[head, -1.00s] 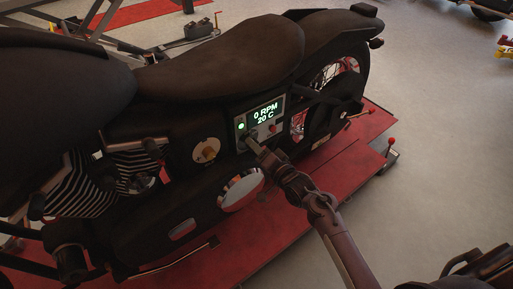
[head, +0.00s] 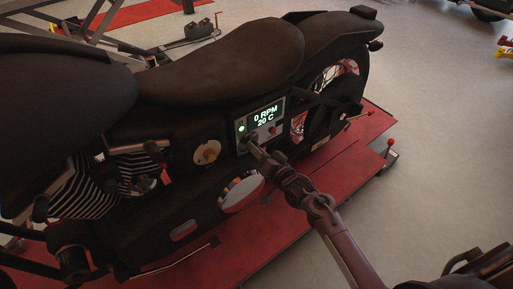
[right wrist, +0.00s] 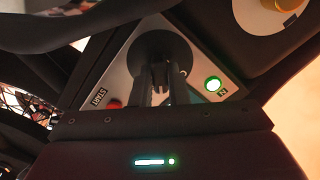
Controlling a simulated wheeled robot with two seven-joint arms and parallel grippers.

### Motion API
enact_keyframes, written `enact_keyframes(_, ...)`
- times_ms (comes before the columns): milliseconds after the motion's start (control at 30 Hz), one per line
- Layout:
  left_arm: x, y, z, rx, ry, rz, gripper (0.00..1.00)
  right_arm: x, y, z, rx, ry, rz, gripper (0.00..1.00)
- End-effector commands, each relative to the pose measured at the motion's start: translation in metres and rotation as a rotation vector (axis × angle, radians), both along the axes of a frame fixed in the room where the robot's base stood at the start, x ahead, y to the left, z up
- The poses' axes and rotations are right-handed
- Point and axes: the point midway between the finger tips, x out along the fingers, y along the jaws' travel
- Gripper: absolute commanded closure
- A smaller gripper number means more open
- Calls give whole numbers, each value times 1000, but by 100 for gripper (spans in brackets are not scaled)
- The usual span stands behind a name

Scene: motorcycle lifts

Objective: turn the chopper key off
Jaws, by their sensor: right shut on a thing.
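The black chopper (head: 200,70) stands on a red lift. Its side panel (head: 262,118) has a lit screen reading 0 RPM and 20 C, a green light (head: 241,128) and a red button (head: 272,130). My right gripper (head: 251,144) reaches the lower left of this panel. In the right wrist view, its two dark fingers (right wrist: 161,88) are shut on the chopper key (right wrist: 158,52), at a round black switch. The fingers partly hide the key, so its turn angle is unclear. The green light (right wrist: 213,84) glows beside it. My left gripper is not in view.
A round plate with a yellow knob (head: 207,152) sits left of the panel. A round chrome cover (head: 241,192) is just below my right gripper. The red lift platform (head: 330,180) has a red-knobbed lever at its right edge.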

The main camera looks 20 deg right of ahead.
Motion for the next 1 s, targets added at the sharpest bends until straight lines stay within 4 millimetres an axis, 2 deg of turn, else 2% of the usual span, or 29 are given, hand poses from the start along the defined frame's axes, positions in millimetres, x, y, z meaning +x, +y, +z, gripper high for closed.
enact_keyframes(400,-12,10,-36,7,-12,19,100,0,-1,1,-373,-133,1,100)
enact_keyframes(700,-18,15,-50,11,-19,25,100,0,0,0,-592,-214,0,100)
enact_keyframes(1000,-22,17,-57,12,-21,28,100,0,-1,-1,-717,-258,0,100)
